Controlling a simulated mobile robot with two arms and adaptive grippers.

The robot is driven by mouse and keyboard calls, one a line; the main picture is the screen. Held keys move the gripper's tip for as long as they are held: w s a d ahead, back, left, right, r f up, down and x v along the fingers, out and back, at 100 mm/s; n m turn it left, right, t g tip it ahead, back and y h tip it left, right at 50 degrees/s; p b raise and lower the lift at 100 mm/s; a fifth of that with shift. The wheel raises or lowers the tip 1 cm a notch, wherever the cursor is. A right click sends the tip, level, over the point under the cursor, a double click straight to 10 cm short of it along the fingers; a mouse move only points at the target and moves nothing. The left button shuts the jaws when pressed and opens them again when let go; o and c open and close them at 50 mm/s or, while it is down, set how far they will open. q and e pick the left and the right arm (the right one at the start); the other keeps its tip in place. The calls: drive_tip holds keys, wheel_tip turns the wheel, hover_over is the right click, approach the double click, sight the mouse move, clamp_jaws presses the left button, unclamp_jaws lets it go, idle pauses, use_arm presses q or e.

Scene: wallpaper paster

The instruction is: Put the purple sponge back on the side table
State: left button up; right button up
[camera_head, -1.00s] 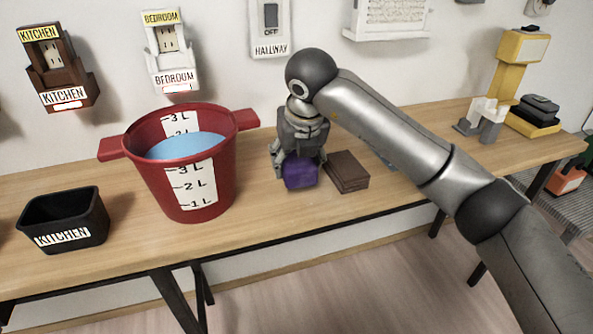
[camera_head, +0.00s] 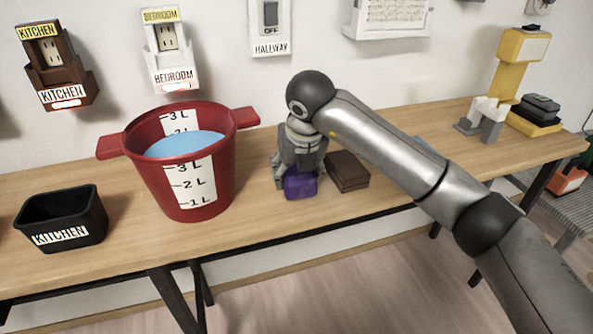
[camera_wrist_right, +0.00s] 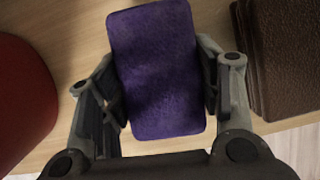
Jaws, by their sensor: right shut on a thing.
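The purple sponge (camera_head: 300,184) is at the wooden table (camera_head: 255,222), between the red bucket and a brown block. It also shows in the right wrist view (camera_wrist_right: 155,70), between the two fingers. My right gripper (camera_head: 298,172) points down and is shut on the sponge. In the wrist view the right gripper (camera_wrist_right: 160,95) has a finger at each side of the sponge. The sponge is at or very near the table top; I cannot tell whether it touches. My left gripper is not in view.
The red bucket (camera_head: 190,195) with blue water stands left of the sponge. The brown block (camera_head: 347,172) is close on the right. A black KITCHEN bin (camera_head: 75,222) is at the far left. A yellow device (camera_head: 518,55) stands at the right end. Table is clear in front of the bucket.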

drive_tip(key=o, duration=1.1)
drive_tip(key=shift+c, duration=0.2)
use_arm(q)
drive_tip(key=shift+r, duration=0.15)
use_arm(e)
drive_tip(key=shift+p+v, duration=0.35)
drive_tip(key=shift+v, duration=0.5)
use_arm(q)
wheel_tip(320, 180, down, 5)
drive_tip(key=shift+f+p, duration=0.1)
drive_tip(key=shift+p, duration=0.25)
use_arm(e)
drive_tip(key=v, duration=0.9)
drive_tip(key=shift+s+a+r, duration=0.1)
drive_tip(key=shift+s+a, duration=0.15)
drive_tip(key=shift+a, duration=0.1)
